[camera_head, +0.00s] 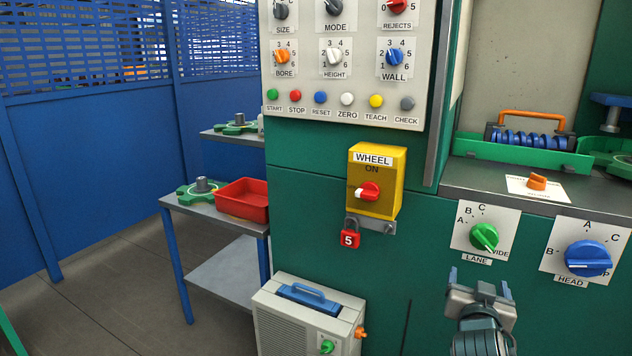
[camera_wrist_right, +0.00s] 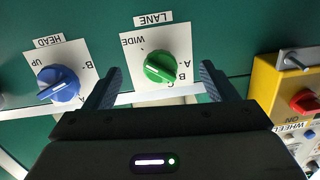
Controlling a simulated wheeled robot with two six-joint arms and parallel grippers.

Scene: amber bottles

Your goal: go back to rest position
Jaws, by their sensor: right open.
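My right gripper (camera_head: 480,284) is at the lower right of the head view, open and empty, in front of the green machine panel just below the LANE knob. In the right wrist view its two fingers (camera_wrist_right: 160,78) are spread, with the green LANE knob (camera_wrist_right: 160,67) showing between them, upside down. No contact with the knob is visible. The green LANE knob (camera_head: 484,237) sits on a white plate above the gripper in the head view. My left gripper is not in view.
The blue HEAD knob (camera_head: 587,258) is to the right. The yellow WHEEL switch box (camera_head: 377,182) and red padlock (camera_head: 349,239) stick out to the left. A beige case (camera_head: 290,330) stands below. A red tray (camera_head: 243,199) is on a side table. Floor (camera_head: 135,290) at left is clear.

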